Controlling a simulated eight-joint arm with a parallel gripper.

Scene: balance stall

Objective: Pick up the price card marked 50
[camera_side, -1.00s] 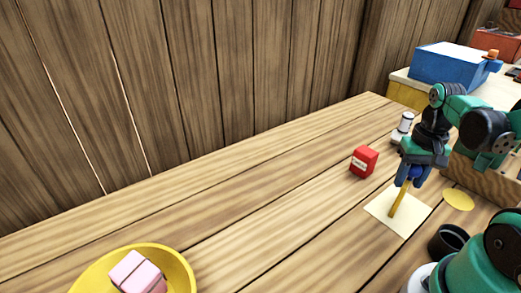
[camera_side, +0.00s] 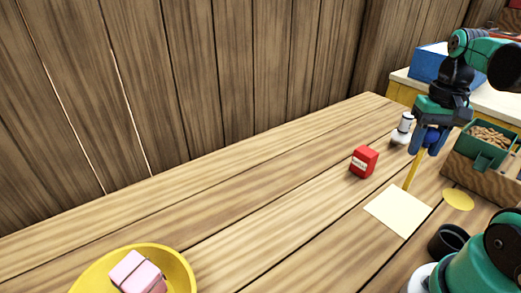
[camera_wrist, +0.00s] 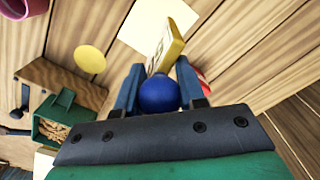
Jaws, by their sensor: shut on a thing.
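My gripper (camera_side: 430,143) is shut on a blue ball-shaped knob (camera_wrist: 159,94) on a yellow price card (camera_side: 413,172). The knob sits between the two blue fingers in the wrist view. The card hangs below the fingers, nearly edge-on in the side view, slightly tilted and held above the cream sheet (camera_side: 397,212). In the wrist view the yellow card (camera_wrist: 171,46) reaches out past the fingertips. Dark marks show on its pale face, too foreshortened to read.
A red box (camera_side: 363,162) stands left of the sheet, with a white and grey object (camera_side: 402,129) behind. A yellow disc (camera_side: 458,199), black cup (camera_side: 447,241) and green bin of brown pieces (camera_side: 490,138) are to the right. A yellow bowl (camera_side: 180,268) holds pink blocks.

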